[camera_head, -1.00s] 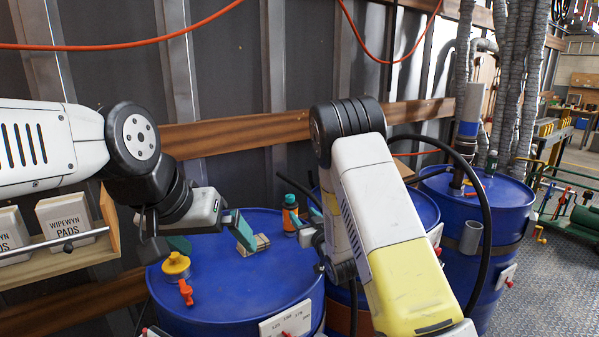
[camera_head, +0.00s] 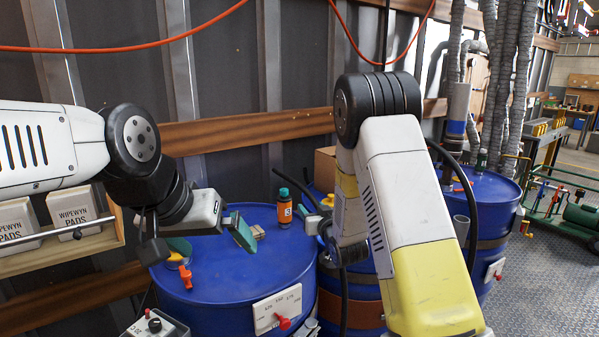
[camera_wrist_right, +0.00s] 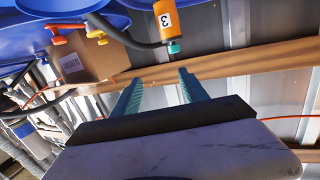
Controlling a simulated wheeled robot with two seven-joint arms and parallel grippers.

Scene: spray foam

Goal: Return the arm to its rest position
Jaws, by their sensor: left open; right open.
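My right arm reaches over the blue drums, and its gripper (camera_head: 300,203) is open and empty, partly hidden by my forearm. In the right wrist view the two teal fingers (camera_wrist_right: 158,80) stand apart with nothing between them. My left gripper (camera_head: 212,238) is open over the same drum's left side.
A small block (camera_head: 258,232) lies on the near drum behind a left finger. An orange valve (camera_head: 186,276) sits on its left side. A cardboard box (camera_head: 325,168) stands behind my right arm. More drums (camera_head: 490,215) stand right. A wooden rail (camera_head: 250,128) crosses the wall.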

